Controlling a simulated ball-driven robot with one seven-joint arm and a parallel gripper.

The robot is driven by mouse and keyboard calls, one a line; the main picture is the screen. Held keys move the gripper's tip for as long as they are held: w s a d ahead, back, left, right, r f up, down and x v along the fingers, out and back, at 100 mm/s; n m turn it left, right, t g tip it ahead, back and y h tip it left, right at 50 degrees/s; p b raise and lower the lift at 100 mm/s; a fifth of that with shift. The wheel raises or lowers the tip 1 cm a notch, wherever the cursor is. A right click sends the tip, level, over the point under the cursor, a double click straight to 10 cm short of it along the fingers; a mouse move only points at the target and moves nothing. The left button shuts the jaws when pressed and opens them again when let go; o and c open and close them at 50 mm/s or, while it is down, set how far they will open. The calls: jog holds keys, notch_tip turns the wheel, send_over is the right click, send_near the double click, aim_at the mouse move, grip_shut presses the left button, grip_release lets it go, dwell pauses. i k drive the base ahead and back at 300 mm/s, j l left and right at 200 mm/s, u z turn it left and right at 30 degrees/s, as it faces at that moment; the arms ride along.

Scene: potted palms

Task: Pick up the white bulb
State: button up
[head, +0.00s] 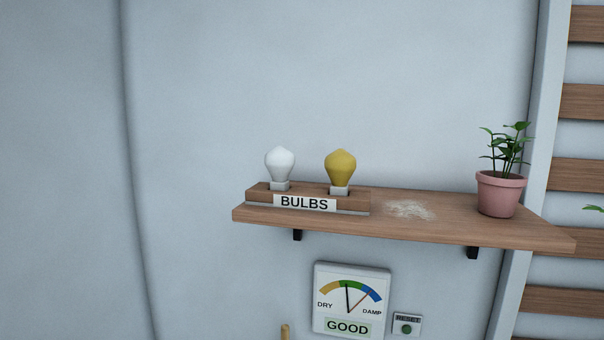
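The white bulb (280,164) stands upright, glass up, in the left end of a wooden holder (257,194) labelled "BULBS". A yellow bulb (341,168) stands upright in the same holder, to its right, with a gap between them. The holder sits on the left part of a wooden wall shelf (460,222). My gripper does not show in this view, so I cannot see its fingers.
A pink pot (498,195) with a green plant stands at the shelf's right. Pale powder (409,210) lies mid-shelf. Below are a damp gauge (351,301) reading GOOD and a reset button (407,328). Wooden slats (585,174) are at right. Space above the bulbs is clear.

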aim_at(279, 161)
jog(key=i+l, duration=0.1)
jog(key=i, duration=0.3)
jog(key=i+l+u, duration=0.1)
jog(key=i, duration=0.35)
jog(key=i+l, duration=0.1)
jog(key=i, duration=0.3)
jog(key=u, duration=0.05)
